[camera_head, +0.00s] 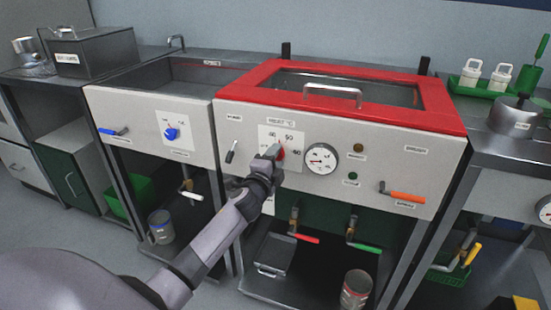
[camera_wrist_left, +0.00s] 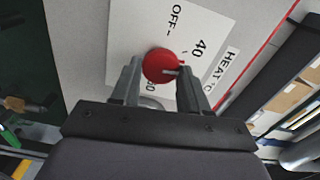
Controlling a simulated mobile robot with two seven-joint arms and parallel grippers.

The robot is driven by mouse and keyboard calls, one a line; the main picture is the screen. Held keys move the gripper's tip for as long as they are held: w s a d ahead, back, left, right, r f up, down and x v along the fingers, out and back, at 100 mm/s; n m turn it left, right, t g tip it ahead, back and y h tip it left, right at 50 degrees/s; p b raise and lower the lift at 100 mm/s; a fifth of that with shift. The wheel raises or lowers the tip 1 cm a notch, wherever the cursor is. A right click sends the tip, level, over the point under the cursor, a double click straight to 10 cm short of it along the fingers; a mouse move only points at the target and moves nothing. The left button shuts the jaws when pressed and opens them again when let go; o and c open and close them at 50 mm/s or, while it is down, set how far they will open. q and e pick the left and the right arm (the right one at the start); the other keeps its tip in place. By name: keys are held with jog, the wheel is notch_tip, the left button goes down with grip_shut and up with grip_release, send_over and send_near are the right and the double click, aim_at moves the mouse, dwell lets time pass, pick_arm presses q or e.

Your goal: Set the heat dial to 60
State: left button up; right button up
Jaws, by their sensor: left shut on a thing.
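In the head view the knob (camera_head: 281,155) is partly hidden by my left gripper (camera_head: 273,153). In the left wrist view the fingers of my left gripper (camera_wrist_left: 162,76) stand on both sides of the knob and are shut on it. There OFF and 40 are readable, and one finger covers part of the plate. My right gripper is not in view.
A round gauge (camera_head: 322,158) sits just right of the dial. A small black lever (camera_head: 231,152) is to its left, and an orange-handled lever (camera_head: 403,194) is further right. A blue knob (camera_head: 171,133) is on the neighbouring unit. The floor at lower left looks clear.

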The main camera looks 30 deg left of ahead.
pick_arm(q)
jog(key=shift+a+f+m+p, duration=0.1)
jog(key=shift+m+p, duration=0.95)
jog(key=shift+m, duration=3.75)
jog(key=shift+a+f+m+p, duration=0.1)
jog(key=shift+m+p, duration=0.9)
jog(key=shift+m, duration=3.8)
jog(key=o, duration=1)
